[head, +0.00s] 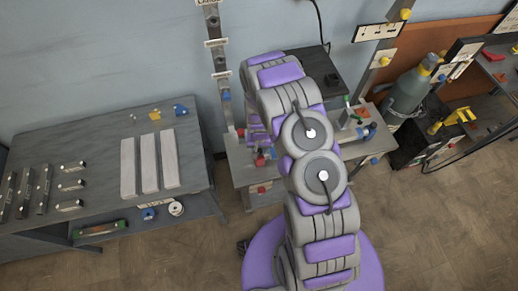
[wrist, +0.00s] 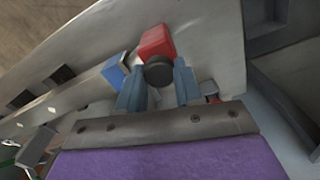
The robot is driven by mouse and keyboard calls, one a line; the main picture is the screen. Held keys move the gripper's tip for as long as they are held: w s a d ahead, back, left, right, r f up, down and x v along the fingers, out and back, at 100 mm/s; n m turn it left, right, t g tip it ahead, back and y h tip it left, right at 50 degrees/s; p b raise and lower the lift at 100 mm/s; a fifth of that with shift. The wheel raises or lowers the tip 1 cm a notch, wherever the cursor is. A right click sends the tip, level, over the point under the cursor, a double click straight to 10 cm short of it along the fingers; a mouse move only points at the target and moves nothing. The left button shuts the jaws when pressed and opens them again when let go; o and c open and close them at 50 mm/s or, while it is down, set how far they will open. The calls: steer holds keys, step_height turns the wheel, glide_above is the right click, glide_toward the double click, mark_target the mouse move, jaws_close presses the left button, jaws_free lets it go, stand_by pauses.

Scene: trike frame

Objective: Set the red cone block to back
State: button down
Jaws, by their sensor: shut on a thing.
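In the wrist view, the red block (wrist: 156,42) sits just beyond my fingertips, with a dark round part (wrist: 158,71) on its near side. My gripper (wrist: 158,85) has its two blue-grey fingers either side of this dark part and is shut on it. The red block is over or against a grey metal surface (wrist: 210,35); I cannot tell whether it touches. In the head view my arm covers much of the middle workbench (head: 240,172), and the gripper cannot be made out.
A blue block (wrist: 114,72) is close to the left finger in the wrist view. Dark square openings line the metal to its left. In the head view a table (head: 95,150) with pale bars stands left, and a grey-green cylinder (head: 408,90) stands right. Open floor lies in front.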

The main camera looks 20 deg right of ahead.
steer(key=a, duration=0.3)
steer(key=shift+w+a, duration=0.1)
steer(key=shift+a, duration=0.1)
steer(key=c, duration=1.1)
jaws_free()
steer(key=shift+a, duration=0.1)
steer(key=o, duration=0.3)
steer(key=shift+a, duration=0.3)
steer(key=shift+o, duration=0.2)
steer(key=shift+d, duration=0.1)
step_height(320, 180, up, 17)
steer(key=p, duration=0.2)
steer(key=shift+r, duration=0.15)
